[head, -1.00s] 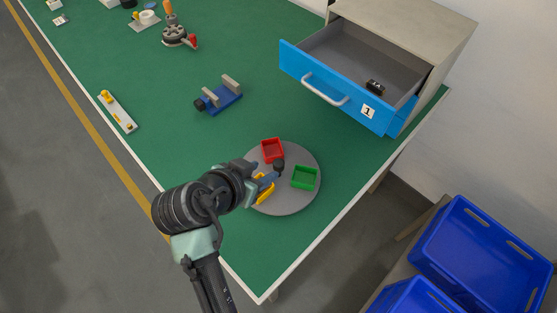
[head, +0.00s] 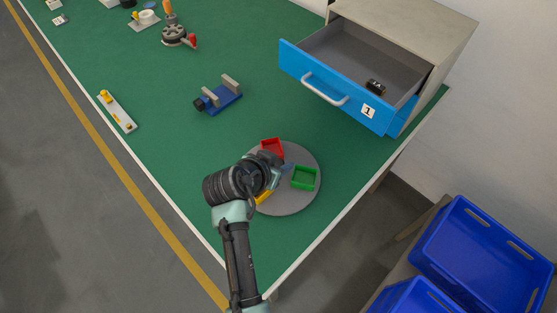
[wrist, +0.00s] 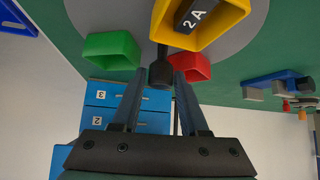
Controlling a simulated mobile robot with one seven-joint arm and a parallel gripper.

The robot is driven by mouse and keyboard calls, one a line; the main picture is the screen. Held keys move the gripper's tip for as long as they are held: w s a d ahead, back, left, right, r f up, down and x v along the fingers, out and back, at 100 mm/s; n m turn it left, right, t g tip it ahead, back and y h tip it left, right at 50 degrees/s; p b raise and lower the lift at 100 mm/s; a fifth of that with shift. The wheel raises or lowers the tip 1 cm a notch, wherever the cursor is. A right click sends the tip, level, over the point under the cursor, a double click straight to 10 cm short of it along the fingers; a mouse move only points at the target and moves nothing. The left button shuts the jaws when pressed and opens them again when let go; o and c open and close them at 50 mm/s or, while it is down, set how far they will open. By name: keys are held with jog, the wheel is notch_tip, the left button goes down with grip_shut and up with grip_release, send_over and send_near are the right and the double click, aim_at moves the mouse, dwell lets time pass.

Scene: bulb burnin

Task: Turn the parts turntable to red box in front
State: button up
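The turntable (head: 298,203) is a round grey disc near the table's front corner. It carries a red box (head: 272,145) at the back, a green box (head: 304,178) at the right and a yellow box (head: 263,197) at the lower left, partly hidden by my arm. In the wrist view, the yellow box (wrist: 243,14) holds a dark piece marked "2 A" (wrist: 193,15). A black knob (wrist: 160,73) stands at the disc's middle. My gripper (wrist: 160,80) is open, its fingertips either side of the knob with gaps showing; the red box (wrist: 193,66) is just beyond one finger.
A cabinet with an open blue drawer (head: 338,90) stands behind the turntable, a small black item (head: 375,87) inside. A blue fixture (head: 221,99) lies farther back on the green table. Blue crates (head: 484,255) stand off the table at the right.

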grip_shut()
dwell(1.2)
